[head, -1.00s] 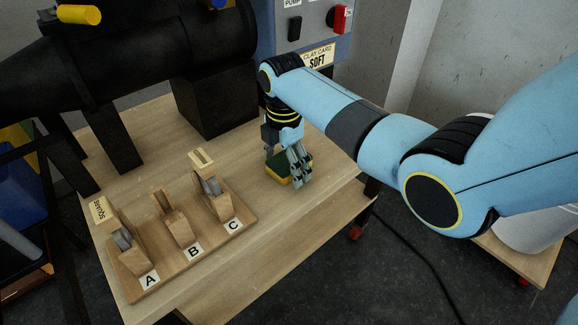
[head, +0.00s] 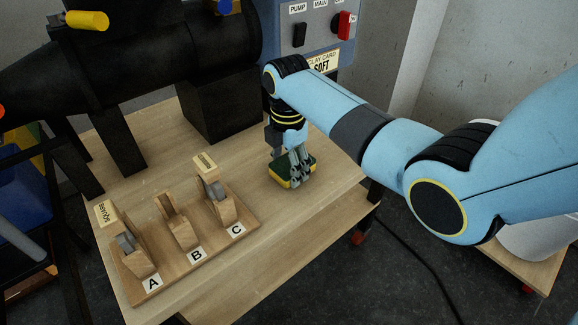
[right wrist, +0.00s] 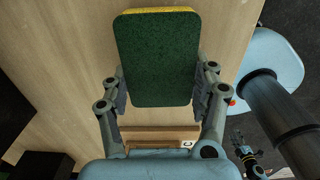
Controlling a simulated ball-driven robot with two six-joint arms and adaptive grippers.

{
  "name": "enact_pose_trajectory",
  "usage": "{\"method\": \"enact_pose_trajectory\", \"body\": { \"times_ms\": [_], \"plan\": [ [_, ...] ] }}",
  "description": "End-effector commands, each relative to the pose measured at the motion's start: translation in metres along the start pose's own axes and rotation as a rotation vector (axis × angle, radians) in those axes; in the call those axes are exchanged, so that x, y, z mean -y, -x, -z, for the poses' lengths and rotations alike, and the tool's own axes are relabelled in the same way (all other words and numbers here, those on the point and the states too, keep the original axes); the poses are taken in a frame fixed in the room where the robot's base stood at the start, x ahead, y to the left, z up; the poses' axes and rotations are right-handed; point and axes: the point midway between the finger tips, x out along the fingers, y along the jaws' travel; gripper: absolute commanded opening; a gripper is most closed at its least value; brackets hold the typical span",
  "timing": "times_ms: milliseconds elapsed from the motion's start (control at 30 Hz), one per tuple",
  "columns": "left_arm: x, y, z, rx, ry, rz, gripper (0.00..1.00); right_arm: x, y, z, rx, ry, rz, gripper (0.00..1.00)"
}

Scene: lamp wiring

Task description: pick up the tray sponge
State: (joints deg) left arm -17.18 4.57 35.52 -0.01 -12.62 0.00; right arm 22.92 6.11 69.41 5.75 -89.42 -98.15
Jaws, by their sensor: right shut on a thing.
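The sponge (head: 281,176), dark green on top and yellow along its side, is at the right part of the wooden tabletop. My right gripper (head: 299,177) points down over it and is shut on it. In the right wrist view the green face of the sponge (right wrist: 157,60) fills the space between the two fingers (right wrist: 160,92). I cannot tell whether the sponge touches the table.
A wooden rack (head: 247,219) with slots marked A, B and C stands left of the sponge. A black machine (head: 150,60) on a dark block (head: 213,110) is behind. A grey control panel (head: 290,15) is at the back. The table's right edge is near.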

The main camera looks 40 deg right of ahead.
Motion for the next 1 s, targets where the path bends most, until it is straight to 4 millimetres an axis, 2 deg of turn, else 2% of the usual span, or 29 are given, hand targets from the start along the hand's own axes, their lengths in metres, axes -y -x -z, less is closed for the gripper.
{"method": "enact_pose_trajectory", "body": {
  "times_ms": [200, 600, 800, 1000],
  "plan": [
    [0.001, 0.016, 0.005, -0.007, 0.001, 0.0, 0.4, -0.001, 0.04, 0.0, 0.001, 0.0, -0.005, 0.5],
    [0.003, 0.041, 0.012, -0.017, 0.002, 0.0, 0.4, 0.065, 0.089, -0.063, 0.005, -0.001, -0.001, 0.5],
    [0.003, 0.045, 0.013, -0.019, 0.002, 0.0, 0.4, 0.081, 0.101, -0.078, 0.003, 0.0, 0.001, 0.5],
    [0.003, 0.045, 0.013, -0.019, 0.002, 0.0, 0.4, 0.085, 0.103, -0.081, 0.0, 0.0, 0.001, 0.5]
  ]
}}
